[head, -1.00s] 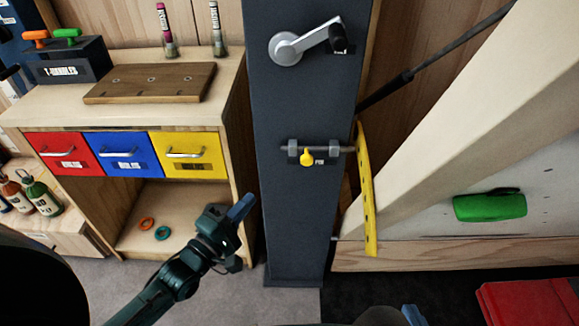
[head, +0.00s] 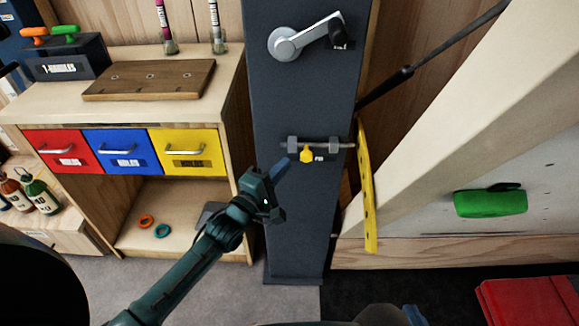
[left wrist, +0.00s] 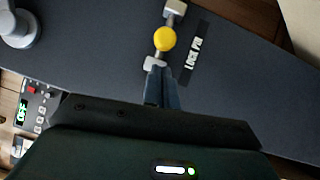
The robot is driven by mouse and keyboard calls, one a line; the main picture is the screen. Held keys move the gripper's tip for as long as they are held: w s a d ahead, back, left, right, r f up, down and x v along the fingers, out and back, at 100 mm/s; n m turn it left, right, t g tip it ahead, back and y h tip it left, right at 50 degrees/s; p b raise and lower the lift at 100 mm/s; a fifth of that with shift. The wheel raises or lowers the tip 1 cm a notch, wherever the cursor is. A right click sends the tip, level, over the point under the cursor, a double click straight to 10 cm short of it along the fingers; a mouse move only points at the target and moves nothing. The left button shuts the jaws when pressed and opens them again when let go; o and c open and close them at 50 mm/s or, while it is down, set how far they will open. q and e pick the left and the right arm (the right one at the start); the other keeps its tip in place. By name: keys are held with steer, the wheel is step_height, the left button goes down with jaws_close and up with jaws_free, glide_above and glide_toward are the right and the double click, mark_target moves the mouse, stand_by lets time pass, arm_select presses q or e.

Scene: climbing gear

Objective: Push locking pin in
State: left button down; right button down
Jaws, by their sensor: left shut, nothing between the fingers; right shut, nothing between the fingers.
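The locking pin is a grey rod with a yellow knob (head: 306,154), held in two grey brackets on the dark post (head: 295,215). The rod's right end reaches the yellow perforated strip (head: 366,190). In the left wrist view the yellow knob (left wrist: 165,38) sits between the brackets beside a "LOCK PIN" label (left wrist: 194,52). My left gripper (head: 284,167) is shut and empty, its tips just left of and below the knob. In the left wrist view its fingertips (left wrist: 160,72) overlap the nearer bracket; contact is unclear. Only a blue tip of my right gripper (head: 413,314) shows at the bottom edge.
A grey lever handle (head: 305,40) is higher on the post. A wooden cabinet (head: 190,225) with red, blue and yellow drawers stands left. A slanted climbing panel with a green hold (head: 490,202) is right, and a red object (head: 530,300) lies lower right.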

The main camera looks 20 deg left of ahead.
arm_select(q)
steer(key=shift+w+d+r, duration=0.1)
steer(key=shift+w+d, duration=0.15)
steer(key=shift+d, duration=0.2)
steer(key=shift+w+d+r, duration=0.1)
steer(key=shift+w+d, duration=0.1)
steer(key=shift+d, duration=0.25)
arm_select(e)
steer(key=shift+w+r, duration=0.1)
arm_select(q)
steer(key=shift+w+d, duration=0.2)
steer(key=shift+d, duration=0.55)
steer(key=shift+w+d, duration=0.2)
steer(key=shift+d, duration=0.5)
steer(key=shift+w+d, duration=0.2)
steer(key=shift+d, duration=0.55)
